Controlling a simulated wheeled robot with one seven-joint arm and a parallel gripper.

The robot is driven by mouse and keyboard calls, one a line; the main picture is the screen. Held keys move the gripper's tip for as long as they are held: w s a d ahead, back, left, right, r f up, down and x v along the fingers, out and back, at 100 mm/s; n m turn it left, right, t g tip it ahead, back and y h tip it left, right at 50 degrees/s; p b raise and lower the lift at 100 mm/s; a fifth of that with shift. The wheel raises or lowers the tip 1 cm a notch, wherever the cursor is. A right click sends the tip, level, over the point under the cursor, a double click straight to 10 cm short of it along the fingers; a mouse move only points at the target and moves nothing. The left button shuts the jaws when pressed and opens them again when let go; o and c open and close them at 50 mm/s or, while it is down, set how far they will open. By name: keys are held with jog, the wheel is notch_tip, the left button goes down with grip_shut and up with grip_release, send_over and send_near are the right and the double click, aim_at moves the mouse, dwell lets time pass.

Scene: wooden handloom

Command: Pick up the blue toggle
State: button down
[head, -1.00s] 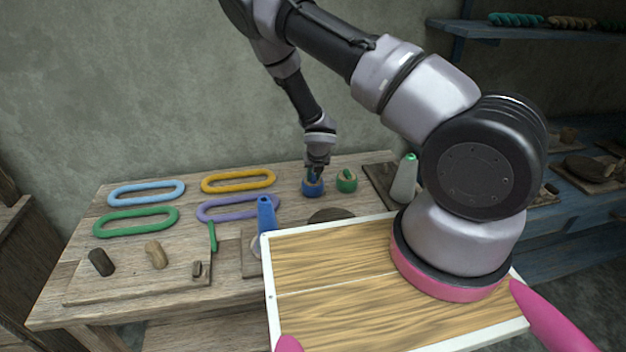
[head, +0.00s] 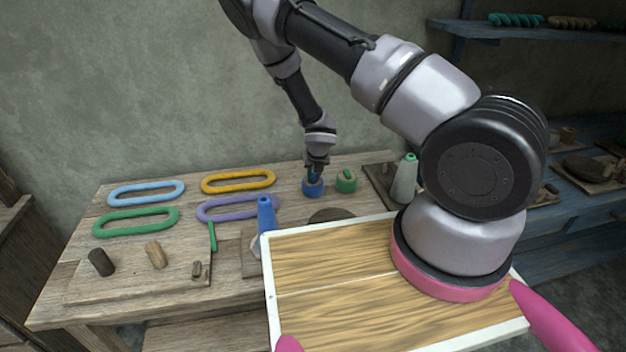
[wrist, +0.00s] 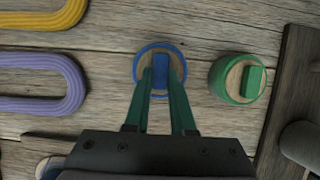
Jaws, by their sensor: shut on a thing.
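The blue toggle (wrist: 161,68) is a small blue block in the round wooden top of a blue-sided holder (wrist: 180,54). In the head view the blue holder (head: 313,190) stands on the table, to the right of the purple loop. My gripper (wrist: 161,82) points at it from above, its green fingers on either side of the toggle, shut on it. In the head view my gripper (head: 314,178) is at the holder's top and partly hides the toggle. I cannot tell whether the toggle is raised from the holder.
A green holder with a green toggle (head: 346,181) stands close on the right, also in the wrist view (wrist: 251,81). Yellow (head: 238,181), purple (head: 240,208), light blue (head: 146,193) and green (head: 136,221) loops lie to the left. A grey cone (head: 404,182) stands on a board at right.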

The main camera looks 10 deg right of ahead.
jog(key=shift+s+f, duration=0.2)
jog(key=shift+s, duration=0.15)
